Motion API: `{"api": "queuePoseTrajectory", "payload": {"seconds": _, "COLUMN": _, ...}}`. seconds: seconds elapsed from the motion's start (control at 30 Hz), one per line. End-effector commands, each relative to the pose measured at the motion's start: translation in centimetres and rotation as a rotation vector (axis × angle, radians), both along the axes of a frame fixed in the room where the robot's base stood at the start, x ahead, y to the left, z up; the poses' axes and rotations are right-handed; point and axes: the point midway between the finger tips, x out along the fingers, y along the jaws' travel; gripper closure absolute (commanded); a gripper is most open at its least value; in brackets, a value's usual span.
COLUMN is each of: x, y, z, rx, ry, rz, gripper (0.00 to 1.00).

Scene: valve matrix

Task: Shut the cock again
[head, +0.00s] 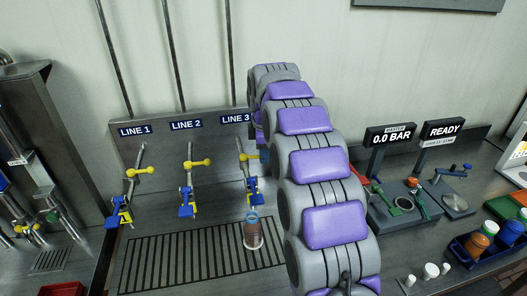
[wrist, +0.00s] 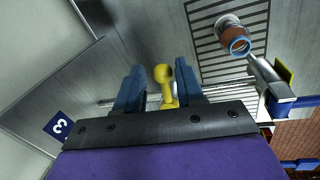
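The three taps stand in a row under the signs LINE 1, LINE 2 and LINE 3. The LINE 3 tap (head: 246,170) has a yellow lever (head: 250,157) and a blue outlet part (head: 252,188). In the wrist view a yellow lever with a round knob (wrist: 163,74) sits between the two blue fingers of my gripper (wrist: 157,68). Gaps show on both sides of it, so the gripper is open around it. In the head view my arm hides most of the gripper, beside the LINE 3 tap. The LINE 1 (head: 138,171) and LINE 2 (head: 198,163) levers point right.
A brown cup with a blue rim (head: 253,232) stands on the drain grate (head: 180,262) below LINE 3. It also shows in the wrist view (wrist: 236,40). A meter (head: 391,137) reads 0.0 BAR, and a sign (head: 443,130) reads READY. A blue crate (head: 485,250) holds bottles at right.

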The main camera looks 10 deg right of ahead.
Motion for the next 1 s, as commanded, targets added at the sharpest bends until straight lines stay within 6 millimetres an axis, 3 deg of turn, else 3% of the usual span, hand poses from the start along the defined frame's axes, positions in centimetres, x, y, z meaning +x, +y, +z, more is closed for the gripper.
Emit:
{"api": "queuePoseTrajectory", "payload": {"seconds": 0.13, "x": 0.02, "y": 0.36, "z": 0.04, "rx": -0.003, "ry": -0.001, "rz": 0.003, "gripper": 0.64}}
{"api": "queuePoseTrajectory", "payload": {"seconds": 0.5, "x": 0.04, "y": 0.11, "z": 0.05, "rx": 0.000, "ry": -0.001, "rz": 0.002, "gripper": 0.99}}
{"api": "queuePoseTrajectory", "payload": {"seconds": 1.0, "x": 0.14, "y": -0.40, "z": 0.26, "rx": -0.001, "ry": 0.000, "rz": 0.023, "gripper": 1.00}}
